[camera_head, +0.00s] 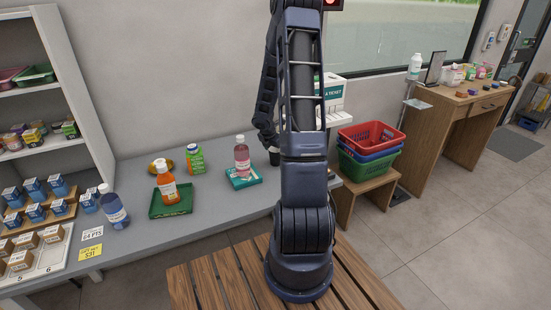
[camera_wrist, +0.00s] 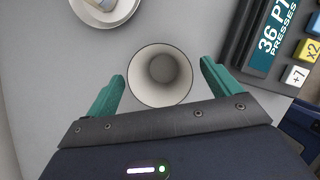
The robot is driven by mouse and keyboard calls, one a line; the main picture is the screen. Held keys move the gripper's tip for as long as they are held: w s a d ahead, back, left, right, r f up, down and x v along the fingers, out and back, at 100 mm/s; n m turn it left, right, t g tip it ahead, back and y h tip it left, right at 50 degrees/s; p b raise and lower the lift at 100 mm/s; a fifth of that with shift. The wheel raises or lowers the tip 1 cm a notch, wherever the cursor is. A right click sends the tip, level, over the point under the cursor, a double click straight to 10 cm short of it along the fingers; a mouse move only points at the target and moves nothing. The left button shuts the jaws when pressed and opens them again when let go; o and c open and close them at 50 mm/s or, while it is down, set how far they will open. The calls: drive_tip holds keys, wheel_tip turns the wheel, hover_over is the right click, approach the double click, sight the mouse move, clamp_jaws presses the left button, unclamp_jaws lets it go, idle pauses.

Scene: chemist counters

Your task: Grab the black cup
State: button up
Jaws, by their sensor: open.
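The cup (camera_wrist: 160,78) stands upright in the wrist view, seen from above, with a pale inside and a thin dark rim; its outer wall is hidden there. In the head view a small dark cup shape (camera_head: 274,158) shows at the counter's right end, partly behind my arm. My gripper (camera_wrist: 162,69) is open, with one green finger on each side of the cup. Gaps show between both fingers and the rim, so the cup is not gripped.
A keypad device (camera_wrist: 268,45) lies close to the right finger, and a white dish (camera_wrist: 105,12) is at the upper left. In the head view, a pink-liquid bottle (camera_head: 242,160) on a teal box stands left of the cup. Stacked baskets (camera_head: 368,152) sit right of the counter.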

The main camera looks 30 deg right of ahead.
drive_tip(key=shift+x, duration=1.6)
drive_tip(key=shift+c, duration=0.4)
drive_tip(key=c, duration=1)
drive_tip(key=shift+o, duration=0.2)
drive_tip(key=shift+r, duration=0.1)
